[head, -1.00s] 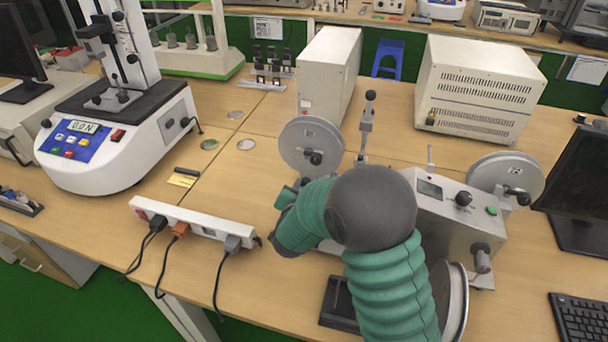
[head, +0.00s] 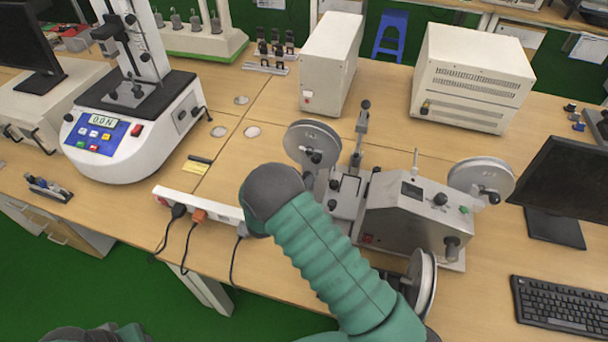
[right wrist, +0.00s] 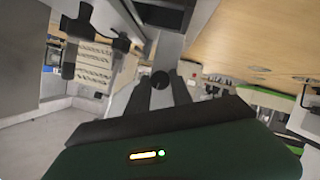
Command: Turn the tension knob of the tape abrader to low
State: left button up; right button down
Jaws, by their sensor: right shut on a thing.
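The tape abrader (head: 410,215) is a grey metal box with a small display, a black knob (head: 440,199) on its top panel and a silver knob (head: 451,244) on its front. Grey reels stand at its left (head: 313,137) and right (head: 480,176). My right arm's green sleeve lies in front of it, and its dark wrist hides the fingers in the head view. My left gripper is out of view.
A white power strip (head: 200,205) with cords lies left of the abrader. A tester (head: 135,130) stands further left. Two white boxes (head: 330,60) (head: 475,75) stand behind. A monitor (head: 565,185) and a keyboard (head: 560,310) are at the right.

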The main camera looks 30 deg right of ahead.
jog(key=shift+w+a+n+p, duration=0.1)
jog(key=shift+n+p, duration=0.2)
jog(key=shift+n, duration=0.2)
jog(key=shift+h, duration=0.3)
jog(key=c, duration=1.1)
grip_release()
jog(key=shift+f, duration=0.1)
jog(key=v, duration=1.7)
jog(key=shift+w, duration=0.3)
